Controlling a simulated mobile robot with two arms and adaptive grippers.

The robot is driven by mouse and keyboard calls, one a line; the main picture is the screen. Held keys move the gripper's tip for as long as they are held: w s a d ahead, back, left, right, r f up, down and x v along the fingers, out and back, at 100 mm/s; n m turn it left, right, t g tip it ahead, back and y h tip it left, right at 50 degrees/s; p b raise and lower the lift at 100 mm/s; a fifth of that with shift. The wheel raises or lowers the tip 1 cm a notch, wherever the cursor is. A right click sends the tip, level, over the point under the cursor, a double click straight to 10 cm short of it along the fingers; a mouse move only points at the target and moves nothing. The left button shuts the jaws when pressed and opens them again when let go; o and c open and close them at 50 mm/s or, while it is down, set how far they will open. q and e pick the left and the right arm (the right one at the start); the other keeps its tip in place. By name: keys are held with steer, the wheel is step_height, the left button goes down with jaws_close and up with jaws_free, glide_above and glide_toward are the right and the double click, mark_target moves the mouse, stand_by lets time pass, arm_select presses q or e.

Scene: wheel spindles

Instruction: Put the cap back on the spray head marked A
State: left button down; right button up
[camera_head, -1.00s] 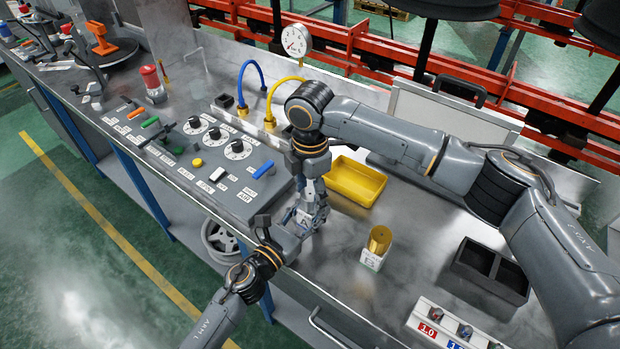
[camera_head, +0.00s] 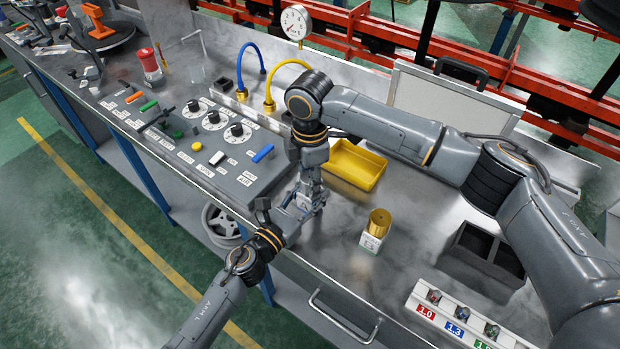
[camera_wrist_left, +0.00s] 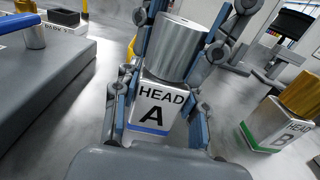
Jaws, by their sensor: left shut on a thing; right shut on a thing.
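The spray head marked A (camera_wrist_left: 155,112) is a white block with a blue stripe, in the middle of the left wrist view. My left gripper (camera_head: 296,211) is shut on its sides; its fingers show in the left wrist view (camera_wrist_left: 160,120). The silver cap (camera_wrist_left: 178,48) stands on or just over the top of the block, slightly tilted in the picture. I cannot tell if it is fully seated. My right gripper (camera_head: 311,197) comes from above and is shut on the cap, with its fingers on either side. In the head view both grippers mostly hide block and cap.
Head B (camera_wrist_left: 280,125), with a brass cap (camera_wrist_left: 303,95), stands close by on the bench, also in the head view (camera_head: 370,243). A yellow tray (camera_head: 355,166) lies behind. A control panel (camera_head: 215,160) is at left. A black two-part box (camera_head: 485,255) is at right.

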steer(key=m, duration=0.8)
steer(key=shift+f+m, duration=0.1)
steer(key=shift+m, duration=0.3)
steer(key=m, duration=0.7)
steer(key=o, duration=1.4)
step_height(320, 180, up, 12)
steer(key=shift+r, duration=0.1)
